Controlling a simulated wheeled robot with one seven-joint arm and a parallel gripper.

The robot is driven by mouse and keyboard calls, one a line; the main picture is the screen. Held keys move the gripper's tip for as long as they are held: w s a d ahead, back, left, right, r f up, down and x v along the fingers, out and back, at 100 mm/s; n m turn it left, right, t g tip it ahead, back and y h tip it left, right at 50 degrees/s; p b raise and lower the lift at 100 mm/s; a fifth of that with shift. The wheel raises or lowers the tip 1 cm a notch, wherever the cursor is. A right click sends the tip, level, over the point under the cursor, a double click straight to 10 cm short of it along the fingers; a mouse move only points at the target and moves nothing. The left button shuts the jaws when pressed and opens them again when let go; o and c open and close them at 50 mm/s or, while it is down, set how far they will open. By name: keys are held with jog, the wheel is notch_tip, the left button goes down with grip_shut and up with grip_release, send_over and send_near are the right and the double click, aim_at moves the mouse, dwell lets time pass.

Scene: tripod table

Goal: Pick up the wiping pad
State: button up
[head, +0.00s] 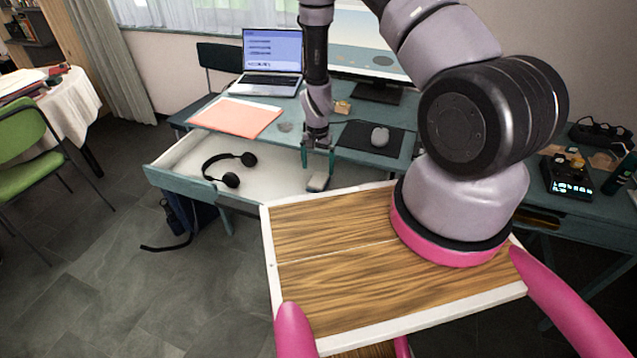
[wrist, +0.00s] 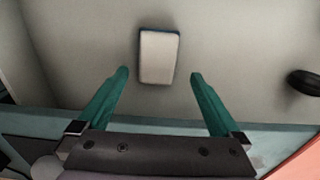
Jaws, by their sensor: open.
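The wiping pad (wrist: 159,58) is a small pale block with a blue edge. It lies on the floor of the open drawer, and in the head view it shows as a small grey piece (head: 318,183) near the drawer's right end. My gripper (wrist: 159,76) has teal fingers and is open and empty. In the wrist view the pad is just beyond the fingertips, centred between them. In the head view my gripper (head: 318,158) hangs over the drawer just above the pad. I cannot tell the exact height gap.
The open drawer (head: 185,178) also holds black headphones (head: 229,168) to the left of the pad. On the desk are a laptop (head: 270,62), an orange folder (head: 236,117) and a mouse (head: 380,137) on a dark mat. The desk edge (wrist: 265,138) runs close under my gripper.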

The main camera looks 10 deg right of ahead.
aim_at(319, 179)
jog(key=f, duration=0.5)
jog(key=shift+s+f, duration=0.3)
jog(key=c, duration=1.3)
jog(key=shift+r, duration=0.15)
notch_tip(319, 179, up, 18)
jog(key=shift+f, duration=0.1)
